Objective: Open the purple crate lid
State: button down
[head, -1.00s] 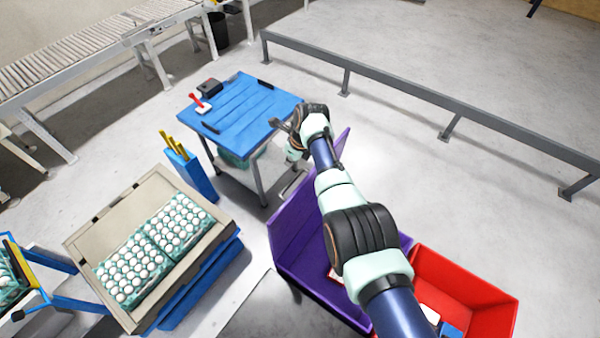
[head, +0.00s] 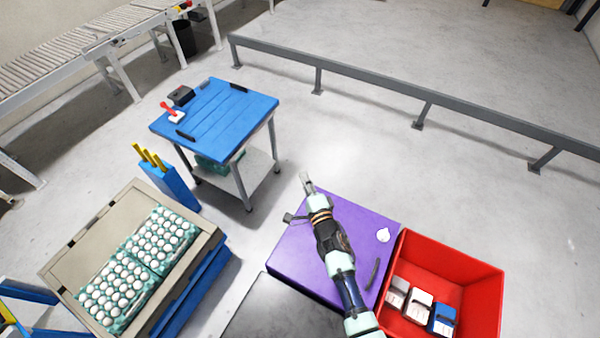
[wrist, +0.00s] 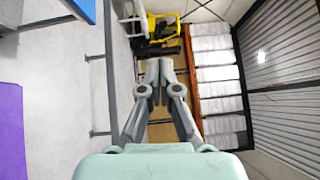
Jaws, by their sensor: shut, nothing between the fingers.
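The purple crate lid (head: 300,250) shows in the head view as a flat purple top at the lower middle, lying closed so the inside is hidden. A dark curved handle (head: 373,274) and a white round spot (head: 383,235) are on its right part. My arm crosses over the lid. My gripper (head: 306,180) is shut and empty, near the lid's far edge. In the wrist view, the closed fingertips (wrist: 159,68) point away toward the far wall, and a purple surface (wrist: 10,130) shows at the left edge.
A red crate (head: 480,268) with several small boxes stands right of the purple one. A blue-topped table (head: 222,108) is behind, left. A beige tray (head: 88,228) with egg trays stands at left. Open floor lies behind the lid, before a grey rail (head: 365,80).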

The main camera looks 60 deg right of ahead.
jog(key=s+a+f, duration=0.2)
jog(key=s+f, duration=0.1)
jog(key=s, duration=0.7)
jog(key=w+a+b+x, duration=0.1)
jog(key=b+x, duration=0.4)
jog(key=x, duration=0.8)
jog(key=shift+w+a+m+g+h, duration=0.3)
jog(key=shift+w+a+h, duration=0.1)
jog(key=shift+w, duration=0.05)
jog(key=a+f+b, duration=0.7)
jog(key=f+b, duration=0.4)
jog(key=b, duration=0.7)
